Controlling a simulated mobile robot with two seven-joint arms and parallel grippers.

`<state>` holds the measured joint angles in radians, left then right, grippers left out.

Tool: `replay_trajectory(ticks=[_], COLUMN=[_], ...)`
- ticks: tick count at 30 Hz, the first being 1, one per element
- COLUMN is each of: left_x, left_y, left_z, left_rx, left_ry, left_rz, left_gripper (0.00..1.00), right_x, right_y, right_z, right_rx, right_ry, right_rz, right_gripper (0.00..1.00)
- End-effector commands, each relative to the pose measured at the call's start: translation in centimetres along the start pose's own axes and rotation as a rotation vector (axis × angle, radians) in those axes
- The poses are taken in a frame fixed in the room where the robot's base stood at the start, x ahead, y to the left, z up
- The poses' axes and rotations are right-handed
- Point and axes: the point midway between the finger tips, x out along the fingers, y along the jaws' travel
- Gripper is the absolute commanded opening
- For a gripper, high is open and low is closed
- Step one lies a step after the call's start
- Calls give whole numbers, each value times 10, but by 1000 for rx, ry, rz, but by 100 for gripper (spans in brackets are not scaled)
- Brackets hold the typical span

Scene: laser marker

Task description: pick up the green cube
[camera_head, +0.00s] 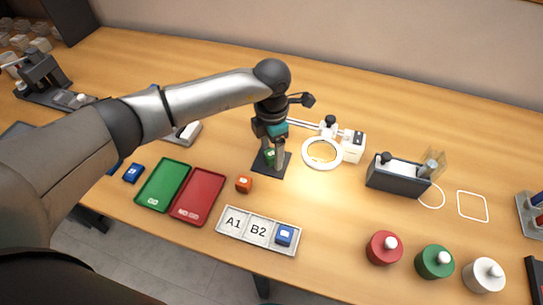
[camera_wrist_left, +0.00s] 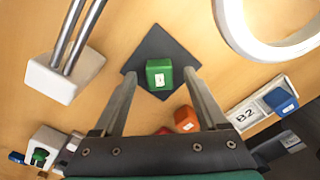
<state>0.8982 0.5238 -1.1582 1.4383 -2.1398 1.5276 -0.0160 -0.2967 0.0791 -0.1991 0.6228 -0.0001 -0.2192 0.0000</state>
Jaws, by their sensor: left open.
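The green cube (camera_head: 270,156) sits on a dark square mat (camera_head: 283,171) in the middle of the table. In the left wrist view the green cube (camera_wrist_left: 159,74) shows a white label and lies on the dark mat (camera_wrist_left: 150,45), beyond and between the fingertips. My left gripper (camera_head: 270,150) is above the mat, pointing down and hiding part of the cube. Its two fingers (camera_wrist_left: 160,82) are apart, with nothing visibly gripped. My right gripper is in neither view.
An orange cube (camera_head: 244,184) sits close by, left of a labelled tray (camera_head: 258,231) holding a blue cube (camera_head: 284,235). A white ring lamp (camera_head: 322,153) stands just right of the mat. Green (camera_head: 163,185) and red (camera_head: 198,196) trays lie to the left.

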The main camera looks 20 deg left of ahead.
Motion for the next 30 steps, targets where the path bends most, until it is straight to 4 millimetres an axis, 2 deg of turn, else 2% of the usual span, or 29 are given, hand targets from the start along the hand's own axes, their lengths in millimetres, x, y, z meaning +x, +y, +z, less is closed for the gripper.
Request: replay_trajectory(ticks=[3, 10, 30], left_x=[9, 10, 9], left_y=[0, 0, 0], left_z=[0, 0, 0], left_rx=[0, 1, 0], left_ry=[0, -1, 0], left_rz=[-1, 0, 0], left_gripper=[75, 75, 0], right_x=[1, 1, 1], right_y=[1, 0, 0], right_z=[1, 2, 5], right_rx=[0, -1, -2], right_ry=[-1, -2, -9], right_rz=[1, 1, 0], right_gripper=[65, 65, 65])
